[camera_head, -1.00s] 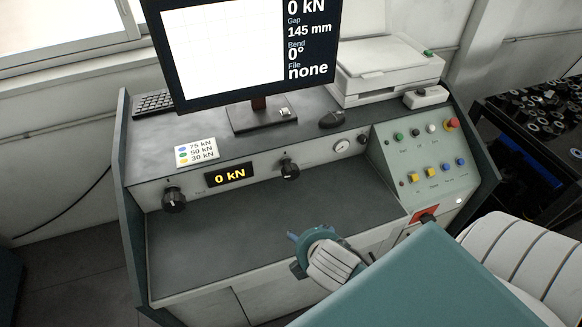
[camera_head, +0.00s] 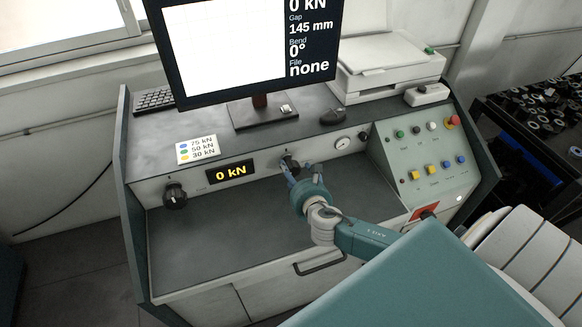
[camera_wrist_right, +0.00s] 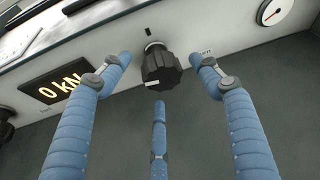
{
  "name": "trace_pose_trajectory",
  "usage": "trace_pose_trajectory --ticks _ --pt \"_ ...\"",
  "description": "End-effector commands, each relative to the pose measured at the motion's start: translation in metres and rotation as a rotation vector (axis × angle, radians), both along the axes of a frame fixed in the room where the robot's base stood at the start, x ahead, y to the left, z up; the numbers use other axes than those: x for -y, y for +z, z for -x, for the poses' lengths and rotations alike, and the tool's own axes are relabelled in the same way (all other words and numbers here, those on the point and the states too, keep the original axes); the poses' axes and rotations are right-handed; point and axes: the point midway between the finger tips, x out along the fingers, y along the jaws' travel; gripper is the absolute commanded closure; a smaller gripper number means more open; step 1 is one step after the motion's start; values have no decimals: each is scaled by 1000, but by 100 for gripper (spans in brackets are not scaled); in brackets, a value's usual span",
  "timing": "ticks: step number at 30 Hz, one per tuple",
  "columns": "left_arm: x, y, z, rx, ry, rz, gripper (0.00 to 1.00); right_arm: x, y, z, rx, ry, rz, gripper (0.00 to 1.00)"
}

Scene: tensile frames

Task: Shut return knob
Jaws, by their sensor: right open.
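The return knob, a black ribbed knob with a white pointer mark, sits on the pale front panel right of the yellow 0 kN display. In the head view the knob (camera_head: 289,162) is partly hidden by my right gripper (camera_head: 292,174). In the wrist view the knob (camera_wrist_right: 160,68) lies between the blue fingers of my right gripper (camera_wrist_right: 160,75), one to each side and one below. The fingers are spread, with gaps between them and the knob. A label beside the knob is partly hidden by a finger. My left gripper is not in view.
A second black knob (camera_head: 175,196) is left of the display (camera_head: 230,172). A gauge (camera_head: 343,143) and a button panel (camera_head: 430,160) are to the right. The monitor (camera_head: 245,50) stands above. The dark desk surface (camera_head: 220,235) below is clear.

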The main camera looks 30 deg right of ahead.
Motion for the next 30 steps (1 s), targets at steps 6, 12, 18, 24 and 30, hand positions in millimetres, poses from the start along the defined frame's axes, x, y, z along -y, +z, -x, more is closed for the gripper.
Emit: trace_pose_trajectory --ticks 6,12,18,24,30 --pt "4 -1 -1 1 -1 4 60 10 -13 -31 1 -2 -2 37" --pt "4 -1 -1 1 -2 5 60 13 -18 -41 0 0 -3 37" --pt "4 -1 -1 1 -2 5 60 13 -19 -42 -1 -1 -4 37" --pt "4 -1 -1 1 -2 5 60 13 -19 -42 0 -1 -3 61" --pt "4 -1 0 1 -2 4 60 14 -16 -43 3 -2 -2 79"
